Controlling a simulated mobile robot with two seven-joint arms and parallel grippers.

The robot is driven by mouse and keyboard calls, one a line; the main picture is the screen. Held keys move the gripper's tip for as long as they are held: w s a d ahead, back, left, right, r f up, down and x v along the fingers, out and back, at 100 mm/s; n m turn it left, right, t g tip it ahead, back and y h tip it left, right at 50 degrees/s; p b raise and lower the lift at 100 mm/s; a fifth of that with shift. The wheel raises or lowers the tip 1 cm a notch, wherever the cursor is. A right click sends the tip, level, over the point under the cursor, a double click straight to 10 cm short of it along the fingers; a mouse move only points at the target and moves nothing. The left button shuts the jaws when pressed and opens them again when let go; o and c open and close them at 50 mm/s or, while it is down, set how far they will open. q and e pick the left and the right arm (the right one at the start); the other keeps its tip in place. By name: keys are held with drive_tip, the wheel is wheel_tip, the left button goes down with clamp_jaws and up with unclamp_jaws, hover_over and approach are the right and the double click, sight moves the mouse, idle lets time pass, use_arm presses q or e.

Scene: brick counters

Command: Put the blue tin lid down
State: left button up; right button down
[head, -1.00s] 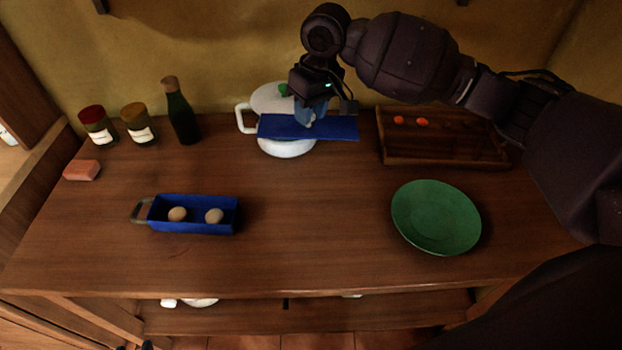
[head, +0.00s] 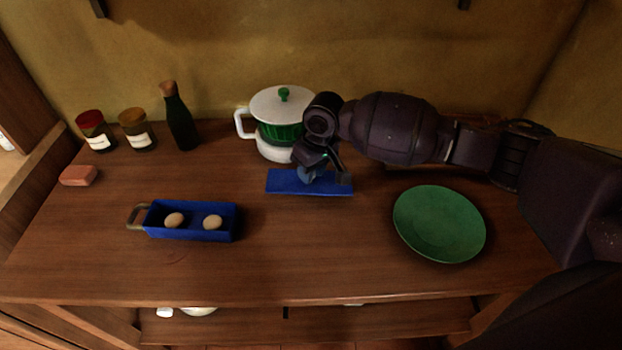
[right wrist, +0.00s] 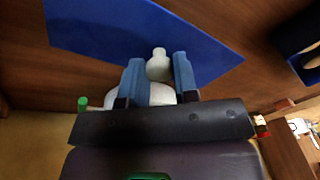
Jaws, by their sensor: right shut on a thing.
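The blue tin lid (head: 282,182) is a flat blue rectangle in front of the white and green pot, low over the wooden counter. I cannot tell whether it touches the counter. My right gripper (head: 312,177) is shut on it from above. In the right wrist view the lid (right wrist: 130,30) lies beyond the two blue fingers (right wrist: 158,68), with a pale knob-like piece between them. The blue tin (head: 190,236) stands open to the left, with two egg-like things in it. My left gripper is not in view.
The white and green pot (head: 278,103) stands close behind the lid. A green plate (head: 440,224) is at right. Two jars (head: 93,132), a dark bottle (head: 180,122) and a reddish block (head: 79,176) are at left. The counter's front middle is clear.

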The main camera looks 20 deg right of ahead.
sight(319, 183)
wheel_tip(319, 183, down, 3)
drive_tip(key=shift+f, duration=0.1)
drive_tip(key=c, duration=0.9)
unclamp_jaws()
drive_tip(key=shift+o, duration=0.2)
wheel_tip(319, 183, up, 12)
drive_tip(key=s+d+p, duration=0.1)
drive_tip(key=shift+d, duration=0.35)
